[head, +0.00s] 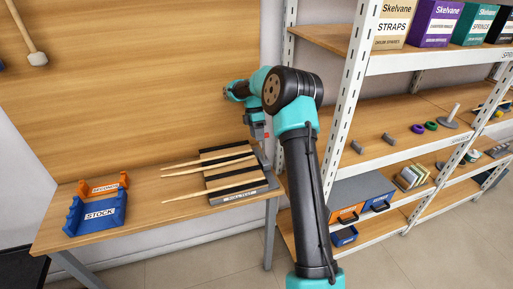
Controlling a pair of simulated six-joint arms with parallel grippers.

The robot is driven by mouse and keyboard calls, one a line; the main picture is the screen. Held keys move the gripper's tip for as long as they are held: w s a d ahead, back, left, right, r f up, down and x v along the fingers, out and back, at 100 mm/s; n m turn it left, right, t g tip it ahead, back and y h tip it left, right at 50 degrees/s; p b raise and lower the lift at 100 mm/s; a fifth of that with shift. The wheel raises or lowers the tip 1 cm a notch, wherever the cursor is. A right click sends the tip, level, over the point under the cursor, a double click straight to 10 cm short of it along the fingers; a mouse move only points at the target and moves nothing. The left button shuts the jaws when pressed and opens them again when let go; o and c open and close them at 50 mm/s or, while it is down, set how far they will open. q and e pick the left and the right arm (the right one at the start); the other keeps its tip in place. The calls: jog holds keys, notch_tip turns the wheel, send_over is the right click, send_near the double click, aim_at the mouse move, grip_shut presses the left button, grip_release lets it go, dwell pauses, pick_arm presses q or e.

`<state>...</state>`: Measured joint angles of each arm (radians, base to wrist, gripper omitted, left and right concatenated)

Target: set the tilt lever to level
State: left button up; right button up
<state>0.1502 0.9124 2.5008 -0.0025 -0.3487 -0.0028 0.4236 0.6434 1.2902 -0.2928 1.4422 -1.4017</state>
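A dark sloped board (232,188) with pale wooden strips, labelled "ROLL TEST", sits at the right end of the wooden bench (150,222). Three slim drumsticks (205,162) lie across it, their ends sticking out to the left. I cannot clearly make out a tilt lever. My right arm reaches up from the bottom, and its grey gripper end (258,130) is at the board's back right corner. A small red spot shows there. The fingertips are too small and partly hidden to read, and contact cannot be told. My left gripper is not in view.
A blue "STOCK" tray (97,213) and an orange tray (104,186) stand on the bench's left. A shelf unit (352,110) with boxes stands close on the right of my arm. A wooden back panel (130,80) rises behind the bench. A mallet (36,57) hangs upper left.

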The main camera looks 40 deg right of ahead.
jog(key=s+a+r, duration=0.1)
jog(key=s+a, duration=0.6)
jog(key=shift+a, duration=0.25)
jog(key=shift+s+r, duration=0.1)
jog(key=shift+c, duration=0.2)
